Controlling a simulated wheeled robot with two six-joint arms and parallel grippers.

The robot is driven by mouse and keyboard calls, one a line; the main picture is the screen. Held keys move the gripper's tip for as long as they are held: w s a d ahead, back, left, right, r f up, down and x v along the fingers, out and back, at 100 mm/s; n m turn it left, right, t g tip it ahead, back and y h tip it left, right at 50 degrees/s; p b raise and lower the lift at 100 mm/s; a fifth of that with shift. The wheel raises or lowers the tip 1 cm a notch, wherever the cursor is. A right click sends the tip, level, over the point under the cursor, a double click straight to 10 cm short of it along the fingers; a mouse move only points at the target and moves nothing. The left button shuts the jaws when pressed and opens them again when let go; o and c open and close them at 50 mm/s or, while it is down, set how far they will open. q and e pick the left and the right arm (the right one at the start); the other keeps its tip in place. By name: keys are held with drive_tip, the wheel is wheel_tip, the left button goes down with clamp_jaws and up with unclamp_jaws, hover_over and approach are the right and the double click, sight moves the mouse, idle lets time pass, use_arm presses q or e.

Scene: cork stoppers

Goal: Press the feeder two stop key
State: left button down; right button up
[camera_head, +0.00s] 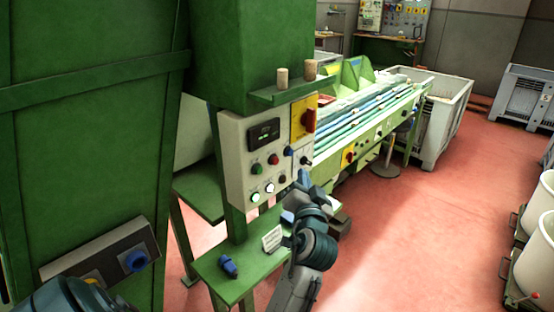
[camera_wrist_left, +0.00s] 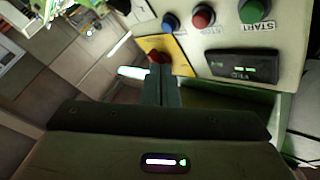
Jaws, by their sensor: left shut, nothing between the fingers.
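A pale control panel (camera_head: 239,150) is mounted on the green machine. It carries a display (camera_head: 263,133), a green button (camera_head: 256,168), a red button (camera_head: 273,159), a blue button (camera_head: 288,151) and two lit white buttons (camera_head: 269,187). I cannot tell which is the feeder two stop key. My left gripper (camera_head: 303,177) is shut and empty in front of the panel's lower right; its fingers (camera_wrist_left: 160,65) show apart from these buttons.
A red rotary switch (camera_head: 308,119) sits on a yellow plate at the panel's upper right. Two corks (camera_head: 282,78) stand on the ledge above. A second panel (camera_head: 75,267) is at lower left. Open floor lies right.

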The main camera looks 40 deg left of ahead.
sight(275, 161)
use_arm(q)
drive_tip(key=a, duration=0.5)
drive_tip(key=shift+w+a, duration=0.2)
drive_tip(key=shift+a, duration=0.15)
idle(1.2)
idle(0.6)
drive_tip(key=shift+a, duration=0.4)
